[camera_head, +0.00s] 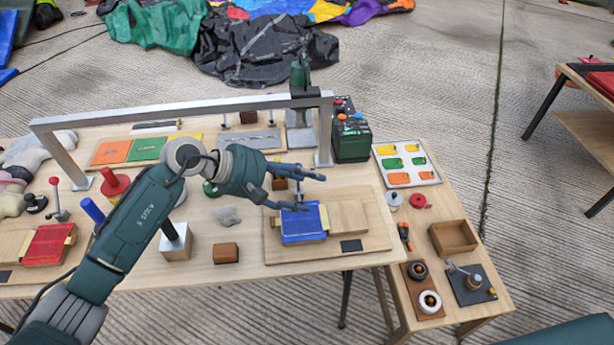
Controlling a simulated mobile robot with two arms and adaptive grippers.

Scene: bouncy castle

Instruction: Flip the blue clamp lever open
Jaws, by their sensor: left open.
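My left gripper (314,192) is open above the back edge of the blue fabric piece (303,226), which lies on a wooden board (375,214). A thin upright piece (298,196) shows between its fingers; I cannot tell whether it is the blue clamp lever or whether the fingers touch it. My right gripper is not in view.
A metal frame (190,106) spans the table behind my gripper. A dark green box (351,135) with buttons stands behind the board. A red-knobbed lever (55,190) stands at the left. A side table at right holds a tray (407,162) and a wooden box (453,238).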

